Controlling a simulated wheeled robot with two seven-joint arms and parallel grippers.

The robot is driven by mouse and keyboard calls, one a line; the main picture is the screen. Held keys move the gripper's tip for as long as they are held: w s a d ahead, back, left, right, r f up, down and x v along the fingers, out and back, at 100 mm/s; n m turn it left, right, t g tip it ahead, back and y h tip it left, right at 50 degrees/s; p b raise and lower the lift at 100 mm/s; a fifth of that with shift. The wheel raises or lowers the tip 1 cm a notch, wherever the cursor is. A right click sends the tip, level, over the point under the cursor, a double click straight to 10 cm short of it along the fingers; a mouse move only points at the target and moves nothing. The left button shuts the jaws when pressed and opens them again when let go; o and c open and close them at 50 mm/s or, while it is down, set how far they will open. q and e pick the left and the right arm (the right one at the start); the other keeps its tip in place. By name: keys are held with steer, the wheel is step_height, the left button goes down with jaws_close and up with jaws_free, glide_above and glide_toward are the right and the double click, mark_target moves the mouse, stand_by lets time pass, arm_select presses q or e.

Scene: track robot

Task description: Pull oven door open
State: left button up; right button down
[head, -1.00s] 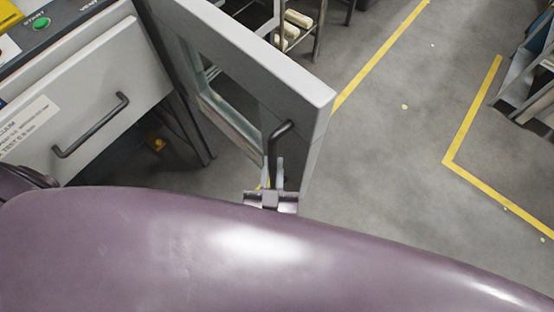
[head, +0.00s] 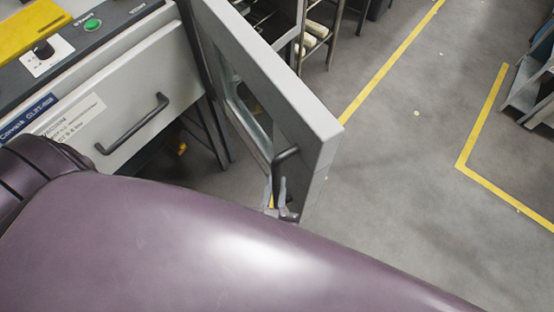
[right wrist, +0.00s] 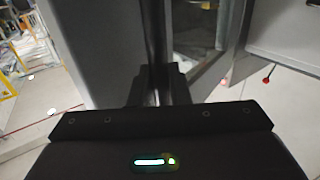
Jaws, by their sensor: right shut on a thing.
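The oven door (head: 300,105) is a thick grey panel with a glass window, standing swung out from the oven body (head: 150,95) in the head view. Its dark bar handle (head: 286,155) is on the window side, near the door's free edge. My right gripper (head: 279,192) is at the lower part of this handle, shut on it; my purple arm hides what lies below. In the right wrist view the gripper fingers (right wrist: 160,85) close around the dark vertical handle (right wrist: 155,40), with the door (right wrist: 95,45) beside it. My left gripper is not in view.
The oven front has a second dark handle (head: 132,124) on a drawer-like panel and a green button (head: 93,24). A metal rack (head: 300,30) stands behind the door. Grey floor with yellow lines (head: 390,60) is open to the right.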

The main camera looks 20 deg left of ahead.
steer(key=c, duration=1.5)
jaws_free()
steer(key=shift+w+a+r, duration=0.1)
steer(key=shift+a+r, duration=0.05)
steer(key=shift+c, duration=0.2)
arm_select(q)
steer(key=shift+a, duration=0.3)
arm_select(e)
steer(key=shift+o, duration=0.4)
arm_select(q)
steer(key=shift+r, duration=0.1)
